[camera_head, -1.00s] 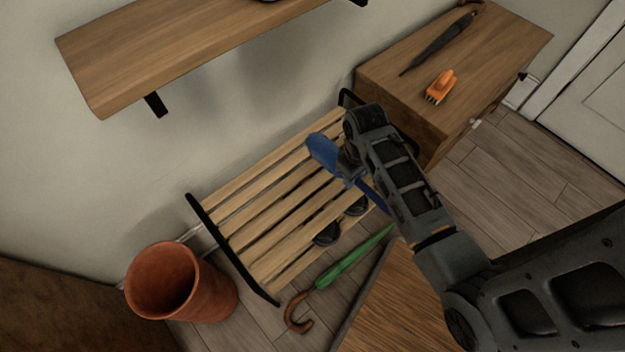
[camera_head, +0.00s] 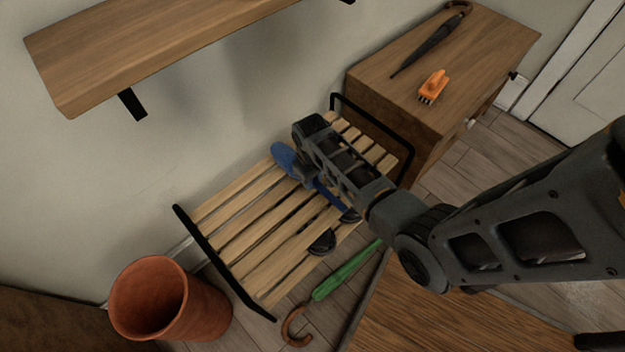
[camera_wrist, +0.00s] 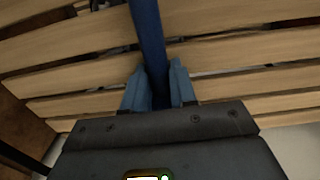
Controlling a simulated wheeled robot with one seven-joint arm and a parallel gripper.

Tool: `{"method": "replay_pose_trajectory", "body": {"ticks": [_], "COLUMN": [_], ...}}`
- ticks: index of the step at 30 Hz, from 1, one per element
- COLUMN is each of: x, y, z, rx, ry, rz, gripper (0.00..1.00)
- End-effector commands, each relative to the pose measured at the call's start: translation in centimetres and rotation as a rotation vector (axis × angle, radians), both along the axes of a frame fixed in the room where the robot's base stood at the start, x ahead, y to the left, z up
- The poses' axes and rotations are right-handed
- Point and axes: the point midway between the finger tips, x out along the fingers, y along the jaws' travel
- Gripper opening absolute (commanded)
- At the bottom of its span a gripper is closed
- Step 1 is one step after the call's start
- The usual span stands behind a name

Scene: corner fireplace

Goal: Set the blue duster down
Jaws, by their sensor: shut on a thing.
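The blue duster (camera_head: 285,156) is over the slatted wooden rack (camera_head: 232,222) in the head view, partly hidden behind my arm. In the wrist view its blue handle (camera_wrist: 149,40) runs between the two fingers of my gripper (camera_wrist: 157,88), which is shut on it. The slats (camera_wrist: 60,45) lie close behind the duster in the wrist view. I cannot tell whether the duster touches them. My gripper is mostly hidden by my arm in the head view.
A terracotta pot (camera_head: 170,302) stands left of the rack. A green umbrella (camera_head: 345,272) lies in front, dark shoes (camera_head: 322,242) beneath. A wooden cabinet (camera_head: 400,95) at right holds an orange brush (camera_head: 433,86) and a dark umbrella (camera_head: 430,42). A shelf (camera_head: 150,45) hangs above.

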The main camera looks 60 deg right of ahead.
Motion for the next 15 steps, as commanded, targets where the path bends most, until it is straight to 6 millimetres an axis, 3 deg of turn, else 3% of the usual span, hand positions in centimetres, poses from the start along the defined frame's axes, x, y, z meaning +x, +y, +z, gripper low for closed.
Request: {"method": "replay_pose_trajectory", "body": {"ticks": [11,12,15], "x": [0.04,0.04,0.03], "y": [-0.02,-0.02,-0.02], "z": [-0.4,-0.39,-0.35], "rx": [-0.001,-0.001,-0.001], "ry": [-0.002,-0.002,-0.002], "rz": [0.0,0.0,0.0], "gripper": [0.0,0.28,0.38]}}
